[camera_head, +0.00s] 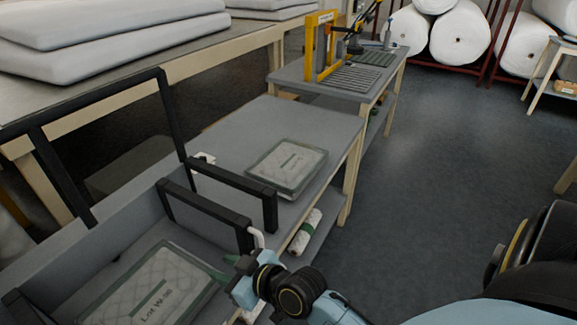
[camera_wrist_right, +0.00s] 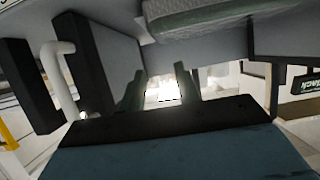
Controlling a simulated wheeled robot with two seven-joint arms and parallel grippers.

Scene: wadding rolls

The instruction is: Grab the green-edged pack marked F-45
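A flat quilted pack with a green edge (camera_head: 287,167) lies on the grey table; its label is too small to read. A second green-edged pack (camera_head: 160,283) lies in the grey tray at the lower left, and its label seems to read Lot W-96. My right gripper (camera_head: 240,265) is beside the tray's right edge, nearer to me than the pack on the table and apart from it. In the right wrist view its two fingers (camera_wrist_right: 160,88) stand apart with nothing seen between them. A pale, green-edged padded thing (camera_wrist_right: 200,15) shows at the top there. My left gripper is not in view.
A black-barred frame (camera_head: 218,188) stands between the tray and the table pack. A white hook (camera_head: 257,238) sits close to my right gripper. A white roll with a green band (camera_head: 306,231) lies on the lower shelf.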

